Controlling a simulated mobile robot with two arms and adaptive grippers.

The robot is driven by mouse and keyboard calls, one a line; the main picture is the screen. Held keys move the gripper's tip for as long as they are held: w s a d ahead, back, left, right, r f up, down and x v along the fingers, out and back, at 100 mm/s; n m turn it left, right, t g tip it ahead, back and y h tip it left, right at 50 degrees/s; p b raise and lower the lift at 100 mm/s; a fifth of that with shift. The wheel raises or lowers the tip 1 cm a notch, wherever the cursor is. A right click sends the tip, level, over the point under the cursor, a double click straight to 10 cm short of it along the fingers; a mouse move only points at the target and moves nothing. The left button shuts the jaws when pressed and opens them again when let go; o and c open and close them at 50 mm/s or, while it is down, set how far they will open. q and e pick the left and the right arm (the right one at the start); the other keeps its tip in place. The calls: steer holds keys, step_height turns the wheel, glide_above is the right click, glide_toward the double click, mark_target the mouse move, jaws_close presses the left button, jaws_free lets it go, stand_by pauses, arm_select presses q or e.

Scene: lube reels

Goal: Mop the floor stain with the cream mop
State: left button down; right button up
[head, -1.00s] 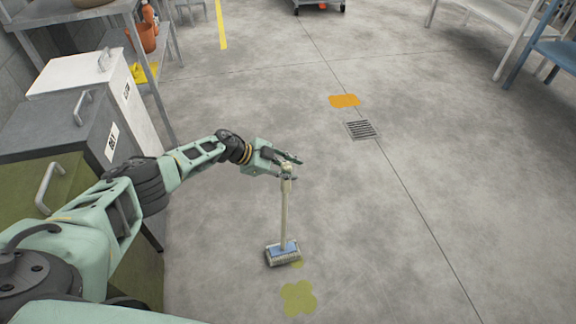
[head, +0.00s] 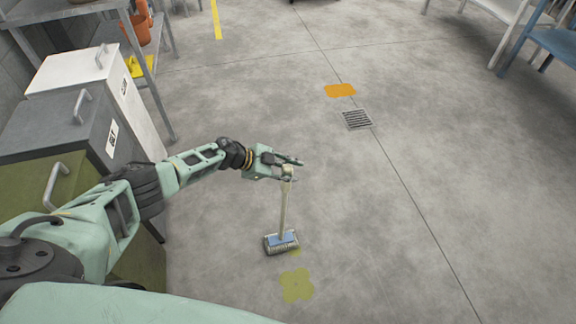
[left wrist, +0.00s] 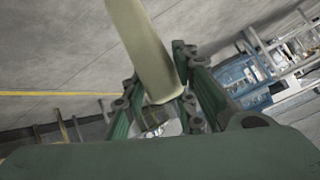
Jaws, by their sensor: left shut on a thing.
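The cream mop (head: 284,212) stands nearly upright in the head view, with a blue-topped, grey-fringed head (head: 281,242) low at the floor. My left gripper (head: 291,170) is shut on the top of its handle. The handle also shows between the fingers in the left wrist view (left wrist: 146,50). An olive-green floor stain (head: 296,286) lies just nearer to me than the mop head. A small green patch (head: 295,252) shows at the mop head's right edge. An orange floor stain (head: 340,90) lies farther off. My right gripper is not in view.
A floor drain (head: 357,119) lies beside the orange stain. White, grey and green bins (head: 60,135) and a metal shelf (head: 150,75) line the left. A blue bench (head: 550,45) stands at the far right.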

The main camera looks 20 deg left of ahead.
arm_select(q)
steer(key=s+d+h+p, duration=0.1)
steer(key=s+d+p, duration=0.5)
steer(key=s+d, duration=0.2)
steer(key=shift+s+f, duration=0.15)
steer(key=shift+s, duration=0.15)
stand_by(0.3)
